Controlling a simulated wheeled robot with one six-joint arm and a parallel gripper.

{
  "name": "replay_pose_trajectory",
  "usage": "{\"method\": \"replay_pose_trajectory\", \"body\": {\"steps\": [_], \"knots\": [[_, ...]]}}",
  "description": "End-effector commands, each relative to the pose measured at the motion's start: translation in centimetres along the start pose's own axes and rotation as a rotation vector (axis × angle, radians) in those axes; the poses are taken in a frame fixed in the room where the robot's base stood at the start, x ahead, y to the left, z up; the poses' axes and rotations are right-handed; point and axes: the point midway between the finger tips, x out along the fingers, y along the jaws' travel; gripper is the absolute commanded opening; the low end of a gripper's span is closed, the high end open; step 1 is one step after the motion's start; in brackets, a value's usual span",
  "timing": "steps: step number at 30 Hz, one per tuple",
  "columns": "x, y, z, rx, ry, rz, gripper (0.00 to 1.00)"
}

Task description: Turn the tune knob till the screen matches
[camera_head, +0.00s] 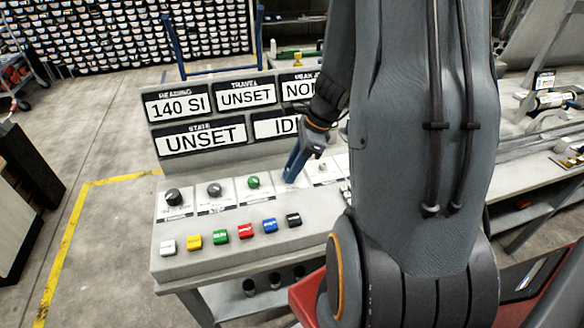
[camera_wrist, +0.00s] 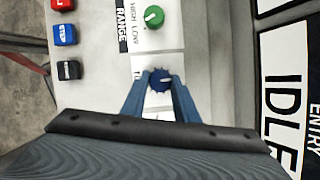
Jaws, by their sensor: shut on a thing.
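My gripper (camera_head: 294,168) is over the sloped control panel (camera_head: 215,257), its blue fingers pointing down at the row of knobs. In the wrist view the fingers (camera_wrist: 160,90) are shut on a dark blue knob (camera_wrist: 160,79) with a white pointer mark. The label beside this knob is mostly covered; only a "T" shows. In the head view the fingers hide the knob. The screens above read "140 SI" (camera_head: 178,104), "UNSET" (camera_head: 246,95) under TRAVEL, and "UNSET" (camera_head: 199,138) under STATE. My arm partly hides the other screens, including one reading "IDLE" (camera_wrist: 283,90).
A green RANGE knob (camera_wrist: 153,16) sits beside the held knob. A black knob (camera_head: 174,197) and a grey knob (camera_head: 214,189) are farther left. Several coloured buttons, including a red one (camera_head: 246,231), line the panel's front. A metal bench stands at right.

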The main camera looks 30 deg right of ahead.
Motion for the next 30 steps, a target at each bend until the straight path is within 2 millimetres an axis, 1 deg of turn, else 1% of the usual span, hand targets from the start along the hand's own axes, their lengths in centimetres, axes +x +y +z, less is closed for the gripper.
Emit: {"method": "replay_pose_trajectory", "body": {"steps": [8,21,30], "knots": [[-0.16,-0.17,0.09,-0.155,-0.001,0.065,0.05],[-0.1,-0.5,0.24,-0.505,-0.001,0.209,0.05],[-0.03,-0.63,0.31,-0.668,-0.001,0.275,0.05]]}}
